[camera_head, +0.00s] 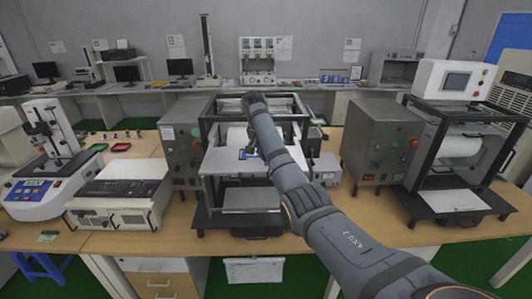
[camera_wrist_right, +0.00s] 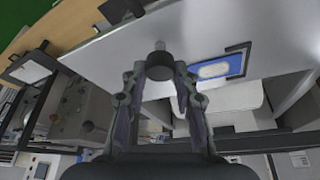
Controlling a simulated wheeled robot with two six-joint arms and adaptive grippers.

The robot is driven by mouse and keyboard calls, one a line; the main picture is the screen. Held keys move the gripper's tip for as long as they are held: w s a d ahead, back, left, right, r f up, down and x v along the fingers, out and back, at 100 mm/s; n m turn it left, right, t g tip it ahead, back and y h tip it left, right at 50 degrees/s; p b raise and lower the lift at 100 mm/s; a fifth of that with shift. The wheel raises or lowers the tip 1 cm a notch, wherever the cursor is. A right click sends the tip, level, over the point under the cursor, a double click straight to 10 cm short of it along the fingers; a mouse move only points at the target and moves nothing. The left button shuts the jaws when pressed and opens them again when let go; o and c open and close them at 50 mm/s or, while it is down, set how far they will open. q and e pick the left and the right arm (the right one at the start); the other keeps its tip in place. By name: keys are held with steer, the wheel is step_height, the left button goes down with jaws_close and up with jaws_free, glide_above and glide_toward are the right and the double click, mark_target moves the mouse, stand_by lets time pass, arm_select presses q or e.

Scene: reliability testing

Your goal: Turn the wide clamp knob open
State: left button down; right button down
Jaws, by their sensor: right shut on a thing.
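The clamp knob (camera_wrist_right: 158,60) is a dark round knob with a short paler stem, set against the white front plate (camera_wrist_right: 100,60) in the right wrist view. My right gripper (camera_wrist_right: 159,73) is shut on it, with one fingertip on each side. In the head view my right arm reaches to the middle test machine (camera_head: 222,162) and hides the knob and most of the gripper. The knob's turn angle cannot be told. My left gripper is not in view.
A blue-bordered card (camera_wrist_right: 217,68) lies in a dark clip beside the knob. Grey control boxes (camera_head: 183,143) (camera_head: 377,140) flank the middle machine. A keyboard (camera_head: 118,188) and another framed machine (camera_head: 457,165) stand farther out. The front bench edge is clear.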

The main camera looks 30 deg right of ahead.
steer(key=shift+n, duration=0.4)
steer(key=shift+d+n+t, duration=0.1)
steer(key=shift+n+t, duration=0.3)
steer(key=shift+n, duration=0.3)
steer(key=n+y, duration=0.1)
steer(key=n, duration=0.1)
steer(key=n+t+y, duration=0.1)
steer(key=n, duration=0.2)
steer(key=shift+d+r, duration=0.1)
steer(key=n+y, duration=0.2)
steer(key=n, duration=0.3)
steer(key=shift+n, duration=0.4)
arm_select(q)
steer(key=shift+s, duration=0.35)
arm_select(e)
steer(key=n+y, duration=0.2)
steer(key=n, duration=0.2)
steer(key=shift+d+n, duration=0.1)
steer(key=shift+n, duration=0.5)
steer(key=c, duration=1)
jaws_free()
